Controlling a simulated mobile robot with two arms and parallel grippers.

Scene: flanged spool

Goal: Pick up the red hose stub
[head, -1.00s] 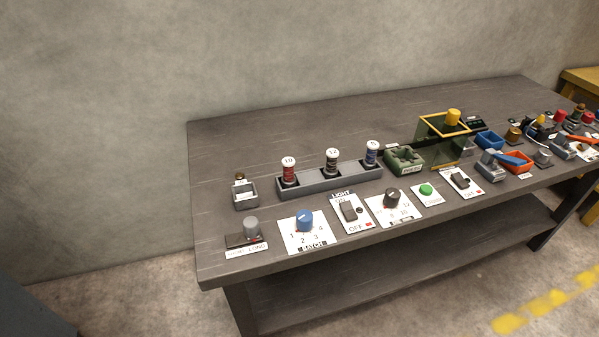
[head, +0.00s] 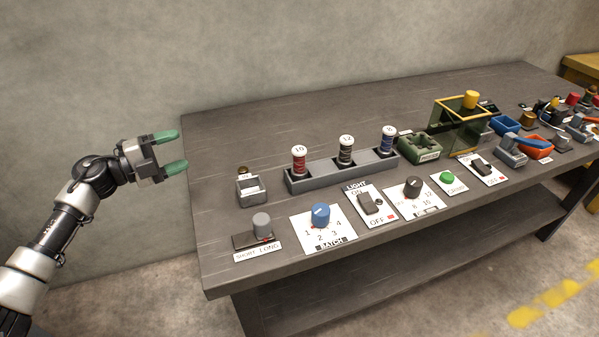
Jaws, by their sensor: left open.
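The red item that shows best is a red spool-like piece (head: 299,163) with a white top marked 10. It stands upright at the left end of a long grey rack (head: 340,176), beside a black one (head: 346,156) and a blue one (head: 387,144). I cannot tell for sure that it is the hose stub; small red things (head: 573,98) also show at the far right. My left gripper (head: 172,151) is open and empty, with green fingertips pointing right. It is by the table's left end, well left of the rack and apart from it. My right gripper is not in view.
The grey table (head: 225,140) is clear along its back. A small grey holder (head: 251,190) stands between gripper and rack. In front are a grey slider knob (head: 262,225), blue dial (head: 320,215), switch and black dial (head: 413,187). A yellow-framed clear box (head: 458,128) stands to the right.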

